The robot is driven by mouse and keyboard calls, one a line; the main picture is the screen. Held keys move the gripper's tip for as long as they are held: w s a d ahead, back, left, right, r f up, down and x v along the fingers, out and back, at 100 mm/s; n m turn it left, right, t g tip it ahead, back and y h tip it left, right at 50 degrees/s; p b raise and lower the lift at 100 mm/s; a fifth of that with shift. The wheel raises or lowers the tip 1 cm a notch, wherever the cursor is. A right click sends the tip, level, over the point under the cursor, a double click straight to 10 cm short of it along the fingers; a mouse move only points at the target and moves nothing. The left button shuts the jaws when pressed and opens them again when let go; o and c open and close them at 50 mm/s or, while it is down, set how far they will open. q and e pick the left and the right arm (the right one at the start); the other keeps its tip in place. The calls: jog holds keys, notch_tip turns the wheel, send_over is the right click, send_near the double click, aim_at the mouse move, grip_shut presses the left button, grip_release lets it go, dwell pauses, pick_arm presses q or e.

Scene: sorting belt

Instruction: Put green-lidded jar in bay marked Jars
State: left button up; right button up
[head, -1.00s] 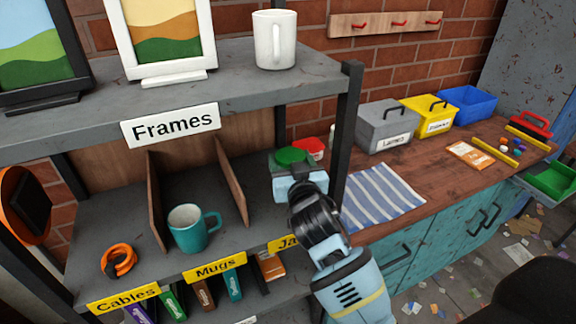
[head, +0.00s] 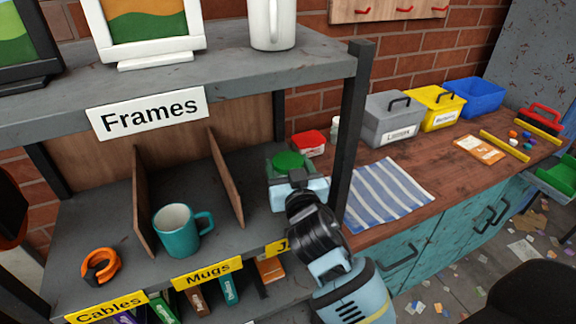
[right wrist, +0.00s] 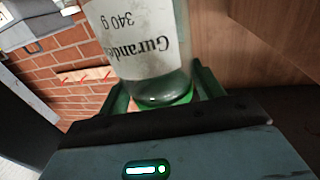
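The green-lidded jar (head: 289,160) is in the right-hand compartment of the middle shelf, above the partly hidden yellow label (head: 282,246) that begins with J. My right gripper (head: 290,177) is around the jar from the front. In the right wrist view the clear jar (right wrist: 145,50) appears upside down, with a white label, and the gripper fingers (right wrist: 160,88) close on its two sides near the green lid. Whether the jar's base touches the shelf is hidden. My left gripper is not in view.
A wooden divider (head: 225,177) stands left of the jar, and a dark shelf post (head: 350,135) stands close to its right. A teal mug (head: 175,232) is in the Mugs bay and orange cable (head: 101,267) in Cables. A red-topped container (head: 308,142) is behind the jar.

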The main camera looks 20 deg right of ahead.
jog(key=o, duration=0.4)
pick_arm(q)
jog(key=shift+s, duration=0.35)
pick_arm(e)
jog(key=shift+r, duration=0.3)
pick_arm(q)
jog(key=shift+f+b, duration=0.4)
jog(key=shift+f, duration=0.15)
pick_arm(e)
jog(key=s+a, duration=0.2)
jog(key=s, duration=1)
jog(key=shift+f, duration=0.15)
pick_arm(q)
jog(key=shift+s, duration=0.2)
pick_arm(e)
jog(key=shift+w, duration=0.1)
